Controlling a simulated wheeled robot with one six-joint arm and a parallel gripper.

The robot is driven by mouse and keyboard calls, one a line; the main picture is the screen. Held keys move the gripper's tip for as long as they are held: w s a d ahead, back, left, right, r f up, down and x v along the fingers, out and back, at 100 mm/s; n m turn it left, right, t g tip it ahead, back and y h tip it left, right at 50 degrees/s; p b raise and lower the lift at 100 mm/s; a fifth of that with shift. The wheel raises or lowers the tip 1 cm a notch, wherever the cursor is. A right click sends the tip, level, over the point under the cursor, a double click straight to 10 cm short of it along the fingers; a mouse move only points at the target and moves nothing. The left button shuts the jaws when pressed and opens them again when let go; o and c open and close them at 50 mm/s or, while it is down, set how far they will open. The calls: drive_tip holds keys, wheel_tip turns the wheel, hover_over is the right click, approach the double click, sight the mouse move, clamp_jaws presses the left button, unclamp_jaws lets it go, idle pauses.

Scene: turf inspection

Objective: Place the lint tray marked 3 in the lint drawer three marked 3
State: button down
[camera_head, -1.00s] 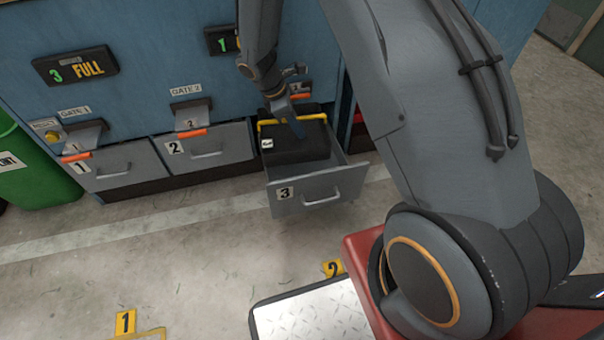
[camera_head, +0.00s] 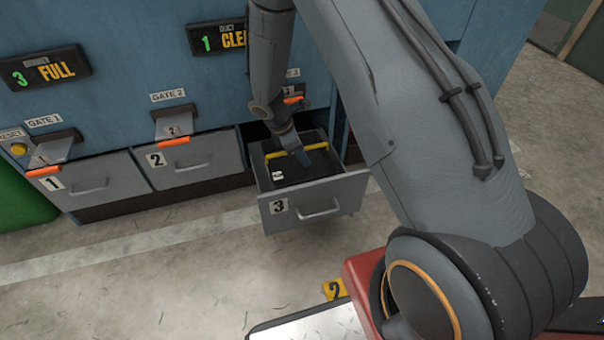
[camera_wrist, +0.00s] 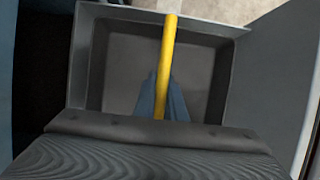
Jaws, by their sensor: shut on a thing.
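The black lint tray (camera_head: 290,172) with a yellow handle is inside the pulled-out grey drawer (camera_head: 318,204) marked 3. It sits low between the drawer walls; whether it rests on the drawer floor I cannot tell. A small white label shows on the tray, its mark too small to read. My gripper (camera_head: 303,157) is over the tray, its blue fingers shut on the yellow handle. In the wrist view my gripper (camera_wrist: 162,108) straddles the handle (camera_wrist: 167,60) above the hollow dark tray (camera_wrist: 130,60).
Drawers marked 1 (camera_head: 92,186) and 2 (camera_head: 195,161) are closed to the left. Gate levers with orange tips are above them. Displays read 3 FULL (camera_head: 45,68) and 1 with a partly hidden word (camera_head: 220,38). Floor before the drawers is clear.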

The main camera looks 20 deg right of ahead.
sight(301, 167)
drive_tip(key=shift+f+b, duration=1.35)
drive_tip(key=shift+f, duration=1.75)
drive_tip(key=shift+f, duration=0.1)
drive_tip(key=c, duration=1.8)
unclamp_jaws()
